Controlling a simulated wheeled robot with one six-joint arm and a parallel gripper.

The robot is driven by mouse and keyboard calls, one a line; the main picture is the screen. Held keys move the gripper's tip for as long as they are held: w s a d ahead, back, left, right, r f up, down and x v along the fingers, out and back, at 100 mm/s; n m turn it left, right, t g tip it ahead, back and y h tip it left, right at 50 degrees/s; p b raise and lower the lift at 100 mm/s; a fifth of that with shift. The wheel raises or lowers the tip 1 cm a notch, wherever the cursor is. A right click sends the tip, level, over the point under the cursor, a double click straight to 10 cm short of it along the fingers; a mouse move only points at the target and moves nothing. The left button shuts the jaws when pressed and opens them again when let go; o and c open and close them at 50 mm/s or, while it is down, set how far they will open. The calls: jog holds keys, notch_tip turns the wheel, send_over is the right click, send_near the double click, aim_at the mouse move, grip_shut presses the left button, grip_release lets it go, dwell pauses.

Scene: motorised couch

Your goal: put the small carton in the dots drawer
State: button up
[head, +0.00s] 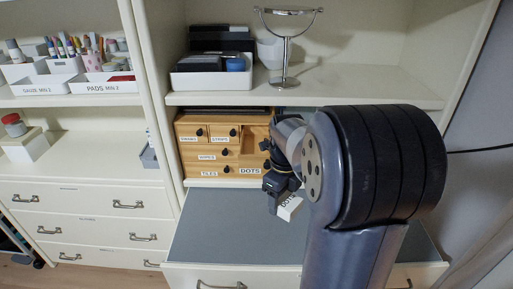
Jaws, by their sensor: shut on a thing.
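The small carton (289,209) is white with dark lettering that seems to read DOTS. My gripper (279,190) is shut on it, tilted, and holds it in front of the wooden drawer chest, above the grey surface. The dots drawer (250,171) is at the lower right of the chest's visible front, labelled DOTS. My arm hides part of that side, so I cannot tell whether the drawer is open.
The wooden chest (204,150) has other labelled drawers with dark knobs. A grey surface (225,225) lies in front of it. Above are a white tray (211,80) and a round mirror on a stand (285,65). White cabinet drawers (90,230) are on the left.

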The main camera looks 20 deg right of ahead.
jog(key=w+a+r+n, duration=0.2)
jog(key=w+r+n, duration=0.5)
jog(key=r, duration=0.3)
jog(key=shift+w+a+r+n, duration=0.2)
jog(key=shift+a+r+n, duration=0.1)
jog(key=shift+a+n, duration=0.1)
